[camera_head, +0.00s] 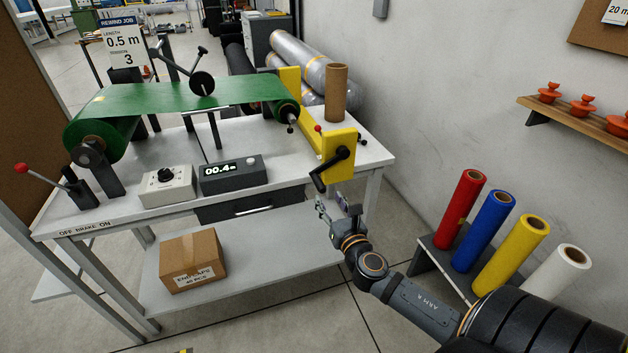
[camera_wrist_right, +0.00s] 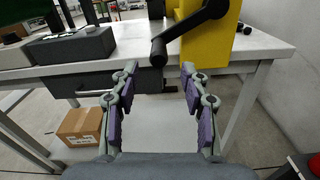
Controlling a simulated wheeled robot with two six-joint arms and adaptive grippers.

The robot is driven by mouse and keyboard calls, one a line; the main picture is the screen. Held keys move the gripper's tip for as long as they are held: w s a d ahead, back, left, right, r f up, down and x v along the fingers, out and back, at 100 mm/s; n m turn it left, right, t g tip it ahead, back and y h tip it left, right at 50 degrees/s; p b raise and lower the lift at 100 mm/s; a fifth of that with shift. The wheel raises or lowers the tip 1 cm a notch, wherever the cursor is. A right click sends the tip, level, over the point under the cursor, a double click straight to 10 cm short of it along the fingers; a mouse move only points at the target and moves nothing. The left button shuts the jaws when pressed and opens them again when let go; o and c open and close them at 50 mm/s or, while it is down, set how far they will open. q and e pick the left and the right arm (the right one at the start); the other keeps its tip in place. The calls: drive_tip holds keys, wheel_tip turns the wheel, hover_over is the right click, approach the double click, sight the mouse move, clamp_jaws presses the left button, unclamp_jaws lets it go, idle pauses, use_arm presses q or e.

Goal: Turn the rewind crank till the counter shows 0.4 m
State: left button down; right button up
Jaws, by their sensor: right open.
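The black rewind crank (camera_head: 335,168) sits on a yellow post (camera_head: 343,142) at the bench's right end. Its arm slants down to the left, with the handle at the low end. The crank also shows in the right wrist view (camera_wrist_right: 190,25). My right gripper (camera_head: 338,205) is open and empty just below the handle. In the wrist view the handle end shows between and slightly above the open fingertips (camera_wrist_right: 158,72), apart from the pads. The counter (camera_head: 234,174) is a dark box with a lit display reading 00.4 m. My left gripper is not in view.
A green web (camera_head: 180,97) runs between two rolls over the bench. A cardboard tube (camera_head: 336,93) stands behind the post. A knob box (camera_head: 167,187) and a red-tipped brake lever (camera_head: 45,179) are left of the counter. Coloured rolls (camera_head: 485,230) stand at the right.

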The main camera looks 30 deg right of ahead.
sight(318, 182)
drive_tip(key=x, duration=0.9)
drive_tip(key=shift+w+p, duration=0.15)
drive_tip(key=shift+p, duration=0.25)
drive_tip(key=shift+c, duration=0.4)
clamp_jaws()
